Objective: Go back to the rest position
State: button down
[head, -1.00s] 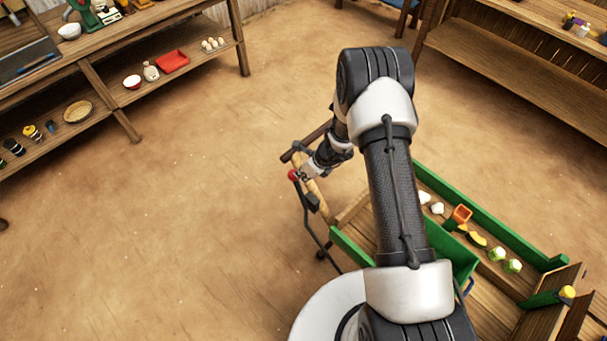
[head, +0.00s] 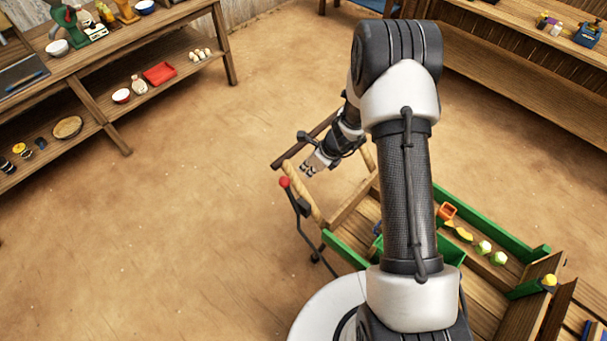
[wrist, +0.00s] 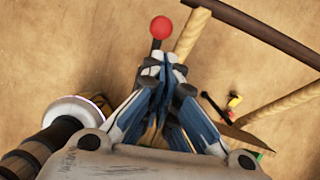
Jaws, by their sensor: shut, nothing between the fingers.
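My gripper (head: 308,172) is at the end of my folded arm, above the handle end of the wooden cart. In the wrist view my gripper (wrist: 162,62) has its fingertips together with nothing between them. A red ball knob (head: 285,182) on a dark lever is just left of the gripper in the head view. The red knob (wrist: 161,27) shows beyond the fingertips in the wrist view. I cannot tell the exact gap between the gripper and the cart's handle.
The cart's green side rail (head: 497,224) lies right of my arm, with an orange box (head: 446,211) and several small pieces inside. A shelf (head: 160,55) with bowls and a red tray (head: 159,73) stands at left. Another shelf (head: 520,65) stands at right. The floor at left is clear.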

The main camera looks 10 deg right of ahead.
jog(key=shift+d+r, duration=0.15)
jog(key=shift+r, duration=0.6)
jog(key=shift+s, duration=0.1)
jog(key=s+a+r+n+b, duration=0.2)
jog(key=s+r+n, duration=0.1)
jog(key=r+n, duration=0.3)
jog(key=s+a+r+n+b, duration=0.1)
jog(key=s+r+n, duration=0.25)
jog(key=r, duration=0.55)
jog(key=s+a+r+n+b, duration=0.2)
jog(key=s+r+n, duration=0.1)
jog(key=r+n, duration=0.3)
jog(key=s+d+r+n+h+b, duration=0.2)
jog(key=s+n, duration=0.4)
jog(key=s, duration=0.4)
jog(key=s+d+r+n+t+h+b, duration=0.1)
jog(key=s+d+r+n+h+b, duration=0.1)
jog(key=s, duration=0.8)
jog(key=d+r+n, duration=0.1)
jog(key=d+n, duration=0.1)
jog(key=n, duration=0.1)
jog(key=shift+s+d+n+t+b, duration=0.25)
jog(key=shift+s+n+t+b, duration=0.05)
jog(key=shift+s+n+b, duration=0.05)
